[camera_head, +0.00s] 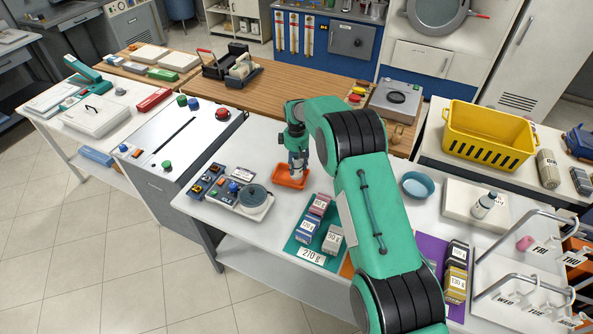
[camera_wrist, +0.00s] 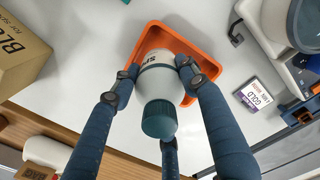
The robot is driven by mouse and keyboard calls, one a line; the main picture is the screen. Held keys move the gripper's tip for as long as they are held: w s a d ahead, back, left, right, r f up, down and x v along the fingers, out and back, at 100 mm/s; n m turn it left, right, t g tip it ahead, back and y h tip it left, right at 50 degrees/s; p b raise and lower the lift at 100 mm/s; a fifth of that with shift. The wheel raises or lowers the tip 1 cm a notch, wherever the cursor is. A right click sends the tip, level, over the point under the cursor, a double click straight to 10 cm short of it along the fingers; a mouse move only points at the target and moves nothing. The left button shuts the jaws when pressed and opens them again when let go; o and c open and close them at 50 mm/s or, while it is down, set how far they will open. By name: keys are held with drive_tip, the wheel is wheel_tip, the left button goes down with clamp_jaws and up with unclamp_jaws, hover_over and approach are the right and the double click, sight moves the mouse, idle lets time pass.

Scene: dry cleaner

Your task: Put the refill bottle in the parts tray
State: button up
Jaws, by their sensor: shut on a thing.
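The refill bottle (camera_wrist: 155,82), white with a teal cap and dark lettering, is between the fingers of my gripper (camera_wrist: 158,73). The fingers are shut on it. In the wrist view the bottle shows in front of the orange parts tray (camera_wrist: 203,42), overlapping its inside. In the head view my gripper (camera_head: 298,166) points down over the small orange tray (camera_head: 291,182) on the white table. The bottle is mostly hidden by the fingers there. I cannot tell whether its base touches the tray floor.
A scale with a round grey plate (camera_head: 255,196) stands left of the tray. A teal mat (camera_head: 302,247) with small boxes lies in front. A blue bowl (camera_head: 417,186), a yellow crate (camera_head: 487,151) and another white bottle (camera_head: 483,207) are to the right.

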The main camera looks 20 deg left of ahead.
sight(297, 154)
drive_tip(key=shift+f, duration=1.5)
drive_tip(key=shift+f, duration=0.15)
drive_tip(key=o, duration=1.4)
wheel_tip(297, 154, up, 12)
drive_tip(key=shift+r, duration=0.15)
drive_tip(key=shift+d+r, duration=0.1)
